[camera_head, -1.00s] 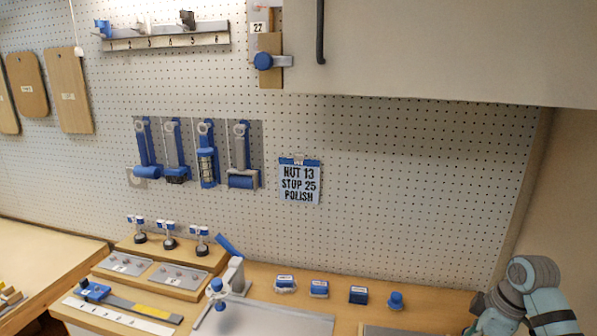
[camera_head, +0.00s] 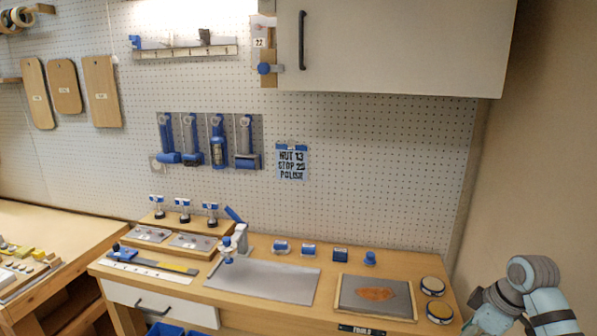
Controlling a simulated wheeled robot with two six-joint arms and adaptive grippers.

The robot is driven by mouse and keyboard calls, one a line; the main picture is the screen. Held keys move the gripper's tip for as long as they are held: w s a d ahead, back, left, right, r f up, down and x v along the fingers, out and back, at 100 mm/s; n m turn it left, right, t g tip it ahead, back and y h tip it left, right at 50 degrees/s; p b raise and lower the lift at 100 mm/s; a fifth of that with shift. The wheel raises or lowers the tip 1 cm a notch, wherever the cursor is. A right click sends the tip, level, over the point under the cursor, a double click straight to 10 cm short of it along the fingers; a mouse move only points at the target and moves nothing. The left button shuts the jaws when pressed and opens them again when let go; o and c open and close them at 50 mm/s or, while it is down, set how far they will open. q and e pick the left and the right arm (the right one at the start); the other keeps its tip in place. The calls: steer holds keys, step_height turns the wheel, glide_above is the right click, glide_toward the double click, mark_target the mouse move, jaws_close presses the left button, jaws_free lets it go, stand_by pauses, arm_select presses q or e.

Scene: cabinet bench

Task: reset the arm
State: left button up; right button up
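My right arm (camera_head: 535,300) shows at the lower right corner, folded beside the bench's right end. Its gripper is outside the picture. My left arm and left gripper are not in view. No arm touches anything on the bench that I can see.
The wooden bench (camera_head: 325,258) carries a grey plate (camera_head: 275,282), a framed tray (camera_head: 352,300) with an orange-brown patch, and round tins (camera_head: 433,285). A white cabinet (camera_head: 400,45) hangs above. Blue-handled tools (camera_head: 218,145) and a note (camera_head: 292,163) hang on the pegboard.

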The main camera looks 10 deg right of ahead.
steer(key=w+d+f+m+t+h, duration=0.35)
steer(key=w+d+f+m, duration=0.2)
steer(key=w, duration=0.35)
steer(key=s+a+f+m, duration=0.15)
steer(key=s+f, duration=0.35)
steer(key=f, duration=0.6)
steer(key=s+a+f+m, duration=0.15)
steer(key=s+f, duration=0.25)
steer(key=f, duration=0.8)
steer(key=s+a+f+g, duration=0.1)
steer(key=s+a+f, duration=0.3)
steer(key=s+f, duration=0.45)
steer(key=s+a+f+g, duration=0.1)
steer(key=s+a+f, duration=0.45)
steer(key=s, duration=0.55)
steer(key=s+a+f+g, duration=0.1)
steer(key=s+a+f, duration=0.1)
steer(key=s, duration=0.8)
steer(key=s+a+f+g+y, duration=0.1)
steer(key=s+a, duration=0.4)
steer(key=s, duration=0.6)
steer(key=shift+s+f+g, duration=0.25)
steer(key=shift+f+g, duration=0.5)
steer(key=shift+f, duration=0.2)
